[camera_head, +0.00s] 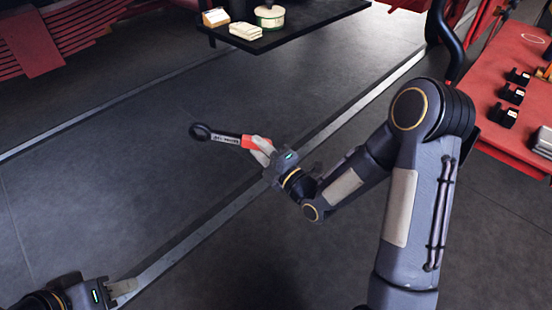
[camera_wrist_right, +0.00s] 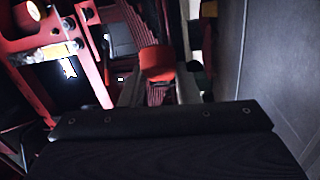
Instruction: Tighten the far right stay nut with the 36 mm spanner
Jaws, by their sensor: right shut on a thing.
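The spanner (camera_head: 226,138) has a dark ring end, a light label with lettering too small to read surely, and a red grip. My right gripper (camera_head: 262,148) is shut on the red grip and holds the spanner out over the floor, ring end pointing left. In the right wrist view the red grip (camera_wrist_right: 157,62) sits between the two fingers (camera_wrist_right: 160,88). My left gripper (camera_head: 124,287) is at the lower left, apart from the spanner; its finger gap cannot be made out. I cannot pick out any stay nut in either view.
A dark table (camera_head: 308,28) at the top holds a green tin (camera_head: 269,17), folded cloths (camera_head: 245,31) and a small box (camera_head: 215,17). A red bench (camera_head: 500,95) with several black blocks stands at the right. Red machinery (camera_head: 40,45) is at the upper left. The floor between is clear.

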